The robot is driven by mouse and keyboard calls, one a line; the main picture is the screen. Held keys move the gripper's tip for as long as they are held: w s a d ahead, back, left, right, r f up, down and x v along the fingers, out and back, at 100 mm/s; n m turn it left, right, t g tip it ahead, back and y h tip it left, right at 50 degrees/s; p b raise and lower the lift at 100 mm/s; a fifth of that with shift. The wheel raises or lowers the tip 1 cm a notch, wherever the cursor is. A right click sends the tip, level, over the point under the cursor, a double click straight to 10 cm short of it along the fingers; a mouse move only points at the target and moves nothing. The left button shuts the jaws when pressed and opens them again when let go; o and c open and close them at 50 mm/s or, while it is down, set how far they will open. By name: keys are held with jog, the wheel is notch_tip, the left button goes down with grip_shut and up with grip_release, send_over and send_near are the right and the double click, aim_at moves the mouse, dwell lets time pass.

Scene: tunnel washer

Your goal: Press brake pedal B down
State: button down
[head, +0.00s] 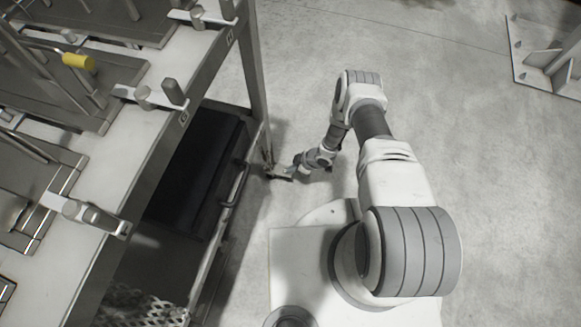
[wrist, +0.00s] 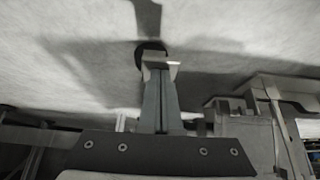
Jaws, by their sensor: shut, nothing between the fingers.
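My gripper (head: 276,173) is low beside the foot of the metal frame's corner leg in the head view, at the end of my downward-reaching arm. In the wrist view its fingers (wrist: 160,64) are together and hold nothing. A dark rounded piece (wrist: 150,50) shows just behind the fingertips; I cannot tell whether it is brake pedal B, or whether the fingers touch it. No pedal lettering is readable in either view, and the area under the gripper is partly hidden by it.
A metal bench frame (head: 255,75) with labelled edge brackets fills the left. A dark panel (head: 200,165) and a handle bar (head: 238,185) lie below its top. A bolted steel base plate (head: 540,75) stands at upper right. The concrete floor (head: 460,130) between is clear.

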jog(key=shift+s+d+f, duration=0.1)
jog(key=shift+d+f, duration=0.15)
jog(key=shift+f, duration=0.45)
jog(key=shift+s+d+f, duration=0.1)
jog(key=shift+d+f, duration=0.15)
jog(key=shift+f, duration=0.7)
jog(key=shift+d, duration=0.1)
